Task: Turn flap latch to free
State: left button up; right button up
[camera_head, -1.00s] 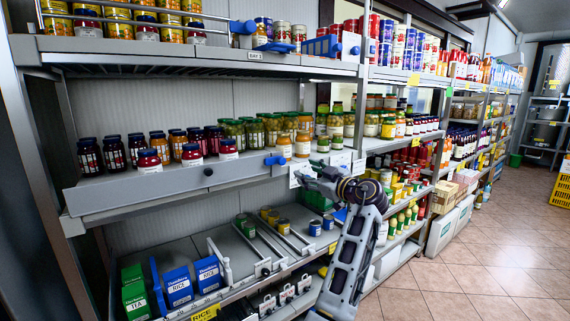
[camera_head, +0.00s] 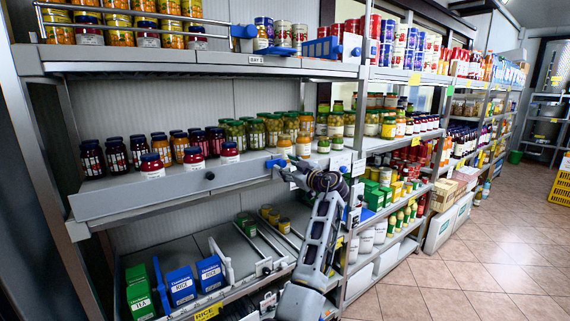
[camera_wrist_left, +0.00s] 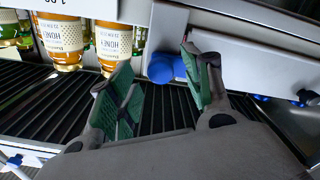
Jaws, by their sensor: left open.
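The blue flap latch (camera_head: 277,161) is at the right end of the grey flap (camera_head: 145,193), along the front of the middle shelf. In the left wrist view the blue latch (camera_wrist_left: 165,68) shows as a rounded knob against a light panel. My left gripper (camera_head: 288,170) is at the latch in the head view. In the wrist view its two green-padded fingers (camera_wrist_left: 156,62) are open, one on either side of the latch. I cannot tell whether a finger touches it. My right gripper is not in view.
Honey jars (camera_wrist_left: 113,42) stand just left of the fingers in the wrist view. Jars (camera_head: 255,132) line the middle shelf behind the flap. Boxes of rice (camera_head: 181,286) sit on the lower shelf. The tiled aisle (camera_head: 470,265) at right is clear.

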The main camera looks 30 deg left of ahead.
pick_arm(q)
jog(key=shift+x, duration=0.9)
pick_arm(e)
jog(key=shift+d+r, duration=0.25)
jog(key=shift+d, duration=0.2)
pick_arm(q)
jog(key=shift+c, duration=0.2)
jog(key=c, duration=1)
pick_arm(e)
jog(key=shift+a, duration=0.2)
